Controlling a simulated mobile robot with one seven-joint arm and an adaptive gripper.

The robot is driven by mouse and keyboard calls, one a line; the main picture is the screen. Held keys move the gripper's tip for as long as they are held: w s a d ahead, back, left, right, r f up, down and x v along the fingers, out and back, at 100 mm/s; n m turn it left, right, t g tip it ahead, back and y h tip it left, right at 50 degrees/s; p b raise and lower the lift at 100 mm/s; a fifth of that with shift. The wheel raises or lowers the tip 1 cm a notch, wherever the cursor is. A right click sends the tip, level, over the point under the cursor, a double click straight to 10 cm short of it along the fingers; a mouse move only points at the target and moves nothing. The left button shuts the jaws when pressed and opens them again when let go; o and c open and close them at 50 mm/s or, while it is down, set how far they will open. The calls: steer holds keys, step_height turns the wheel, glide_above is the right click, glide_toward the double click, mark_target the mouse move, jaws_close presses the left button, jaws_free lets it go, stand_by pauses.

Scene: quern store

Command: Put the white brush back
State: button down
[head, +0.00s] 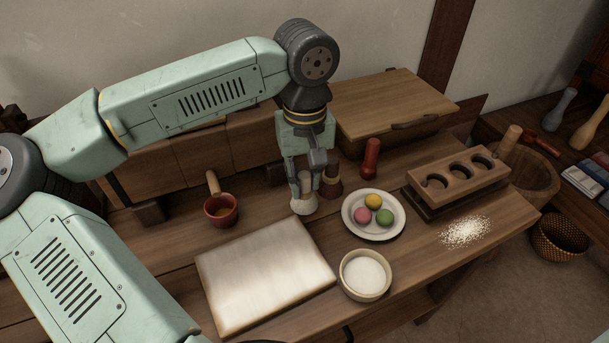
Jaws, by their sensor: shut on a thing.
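The white brush (304,206) is upright under my gripper, its pale bristles pointing down. My gripper (306,184) is shut on its handle, which the fingers partly hide. Whether the bristle end touches the table cannot be told.
A plate with three coloured balls (373,233), a bowl of white powder (365,277) and a pale board (264,272) lie in front. A red cup (220,210) stands left, a red cylinder (371,157) behind. Spilled white powder (465,232) lies right. A wooden box (385,108) is at the back.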

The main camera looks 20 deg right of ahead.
steer(key=shift+f, duration=0.15)
steer(key=c, duration=1.4)
jaws_free()
step_height(320, 180, up, 12)
steer(key=shift+r, duration=0.2)
steer(key=shift+s+f, duration=0.1)
